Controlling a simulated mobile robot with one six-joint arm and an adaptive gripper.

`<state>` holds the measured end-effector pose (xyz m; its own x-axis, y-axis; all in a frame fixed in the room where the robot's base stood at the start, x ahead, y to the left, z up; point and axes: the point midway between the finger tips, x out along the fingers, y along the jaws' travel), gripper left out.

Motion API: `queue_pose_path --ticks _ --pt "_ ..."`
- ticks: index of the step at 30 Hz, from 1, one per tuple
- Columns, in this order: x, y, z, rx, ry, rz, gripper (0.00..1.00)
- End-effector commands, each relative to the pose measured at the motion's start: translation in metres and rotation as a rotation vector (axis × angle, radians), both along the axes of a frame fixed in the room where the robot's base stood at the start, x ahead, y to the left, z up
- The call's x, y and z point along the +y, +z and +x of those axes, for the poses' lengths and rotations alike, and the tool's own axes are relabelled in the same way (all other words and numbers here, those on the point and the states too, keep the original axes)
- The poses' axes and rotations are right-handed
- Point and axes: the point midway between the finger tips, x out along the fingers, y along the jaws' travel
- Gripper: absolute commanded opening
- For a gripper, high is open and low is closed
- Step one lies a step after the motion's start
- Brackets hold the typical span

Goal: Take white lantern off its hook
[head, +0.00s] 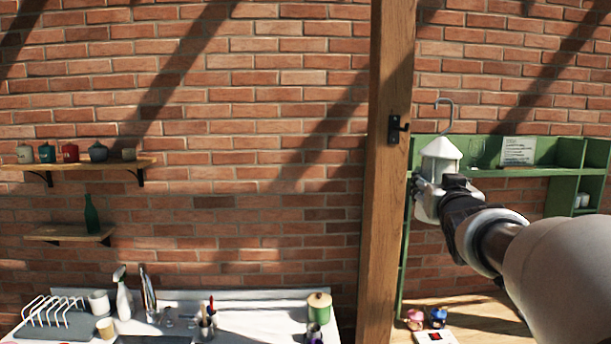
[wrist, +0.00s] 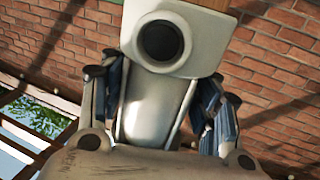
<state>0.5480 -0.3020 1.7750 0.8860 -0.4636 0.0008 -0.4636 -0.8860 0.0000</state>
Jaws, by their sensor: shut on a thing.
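The white lantern (head: 441,160) has a pointed roof and a wire hanger (head: 447,110) that stands up above it. My gripper (head: 438,190) is shut on its body and holds it about upright. The dark hook (head: 397,129) is on the wooden post, left of the lantern. In the head view the wire hanger appears apart from the hook, to its right. In the wrist view the lantern (wrist: 155,100) sits between the fingers of my gripper (wrist: 168,110), with a pale plate and a dark round part at the top. The hook is not seen there.
The wooden post (head: 385,230) stands close left of the lantern. A green shelf unit (head: 560,160) is behind it on the brick wall. Below right is a wooden surface (head: 480,312) with small items. A cluttered sink counter (head: 255,310) is at lower left.

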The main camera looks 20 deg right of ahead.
Motion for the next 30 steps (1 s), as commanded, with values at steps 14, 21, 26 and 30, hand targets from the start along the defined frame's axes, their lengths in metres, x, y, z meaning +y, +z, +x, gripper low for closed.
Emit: queue_pose_path --ticks 14,21,26,30 --pt "-0.021 0.003 -0.005 -0.001 0.002 0.000 0.19" --pt "-0.032 0.003 -0.007 -0.002 0.002 -0.001 0.19" --pt "-0.038 0.002 -0.009 -0.002 0.002 -0.001 0.19" --pt "-0.040 0.002 -0.009 -0.003 0.004 -0.001 0.19"
